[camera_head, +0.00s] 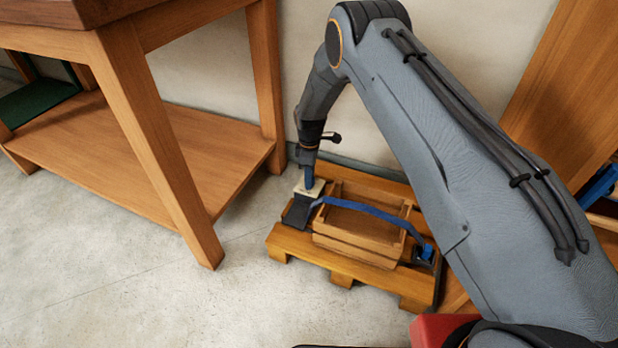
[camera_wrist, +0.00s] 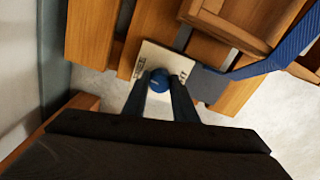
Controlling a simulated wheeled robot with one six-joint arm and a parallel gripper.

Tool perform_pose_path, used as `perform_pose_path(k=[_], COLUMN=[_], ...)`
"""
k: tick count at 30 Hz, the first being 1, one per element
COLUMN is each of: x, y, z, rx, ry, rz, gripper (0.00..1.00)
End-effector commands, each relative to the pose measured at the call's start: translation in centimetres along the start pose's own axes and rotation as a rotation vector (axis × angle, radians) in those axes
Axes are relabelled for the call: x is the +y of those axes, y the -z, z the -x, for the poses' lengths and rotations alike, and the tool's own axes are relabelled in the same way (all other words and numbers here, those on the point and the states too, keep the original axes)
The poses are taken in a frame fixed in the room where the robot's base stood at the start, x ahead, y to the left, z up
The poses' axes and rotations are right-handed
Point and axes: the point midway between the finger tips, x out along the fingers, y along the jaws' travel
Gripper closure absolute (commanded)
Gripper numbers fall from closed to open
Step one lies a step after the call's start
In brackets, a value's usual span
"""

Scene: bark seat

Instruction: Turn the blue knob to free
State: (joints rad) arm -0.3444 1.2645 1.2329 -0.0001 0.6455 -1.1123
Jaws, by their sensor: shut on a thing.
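The blue knob (camera_wrist: 159,80) sits on a pale plate (camera_wrist: 172,62) with dark lettering, most of it hidden by my fingers in the wrist view. My gripper (camera_wrist: 160,88) is shut on the knob, one finger on each side. In the head view my gripper (camera_head: 309,180) reaches down onto the pale plate (camera_head: 312,189) at the left end of the pallet. The knob's setting cannot be read.
A wooden crate (camera_head: 345,236) stands on a slatted pallet (camera_head: 330,266), with a blue strap (camera_head: 365,208) across it. A wooden table (camera_head: 150,130) stands to the left. Bare floor (camera_head: 130,290) lies in front.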

Motion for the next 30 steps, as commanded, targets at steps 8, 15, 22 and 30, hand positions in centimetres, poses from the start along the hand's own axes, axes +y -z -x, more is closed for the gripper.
perform_pose_path(k=[8,15,22,30], x=[0.54,0.55,0.56,0.27], y=[0.09,0.09,0.09,0.14], z=[0.29,0.3,0.31,0.17], rx=[0.005,0.004,0.004,0.002], ry=[-0.012,-0.013,-0.013,-0.007], rz=[0.08,0.097,0.096,0.097], gripper=[0.97,0.97,0.97,0.56])
